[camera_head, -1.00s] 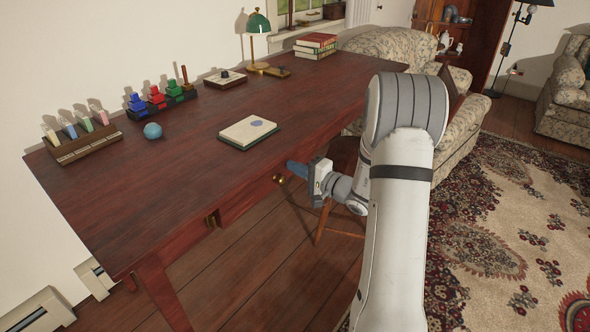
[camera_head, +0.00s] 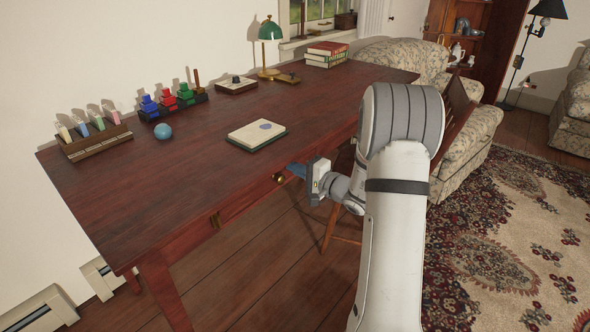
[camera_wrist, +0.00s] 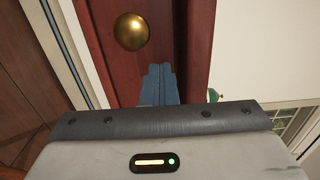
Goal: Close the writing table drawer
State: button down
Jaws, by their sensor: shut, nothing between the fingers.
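The writing table (camera_head: 200,165) is dark red-brown wood and stands along the wall in the head view. Its drawer front (camera_head: 246,199) shows below the near edge of the top, with a round brass knob (camera_head: 279,179). How far the drawer stands out is hard to tell. My gripper (camera_head: 297,170) is shut and empty, just right of the knob. In the wrist view, the blue fingers (camera_wrist: 158,85) point at the red-brown drawer front (camera_wrist: 175,40), beside the knob (camera_wrist: 131,31). Whether they touch the wood is unclear.
A notebook (camera_head: 257,134), a blue ball (camera_head: 163,131), ink bottles (camera_head: 168,100) and a green lamp (camera_head: 270,45) are on the tabletop. A wooden chair (camera_head: 345,215) stands behind my arm. A patterned armchair (camera_head: 465,150) is at the right.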

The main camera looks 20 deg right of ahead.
jog(key=p+v, duration=0.1)
jog(key=v, duration=1.3)
jog(key=s+a+r+n+g+p, duration=0.4)
jog(key=s+a+r+g+p, duration=0.2)
jog(key=a+r+p, duration=0.3)
jog(key=s+a+r+n+g+p, duration=0.3)
jog(key=s+a+r+g+p, duration=0.4)
jog(key=a, duration=0.3)
jog(key=s+d+r+n+h+p, duration=0.1)
jog(key=s+r+n+h+p, duration=0.1)
jog(key=s+r+h+p, duration=0.3)
jog(key=s+d+r+n+h+p, duration=0.2)
jog(key=s+r+h+p, duration=0.2)
jog(key=r+p, duration=0.3)
notch_tip(320, 180, up, 4)
jog(key=shift+s+r+t+h+p, duration=0.1)
jog(key=shift+s+t+h+p, duration=0.25)
jog(key=shift+s, duration=0.25)
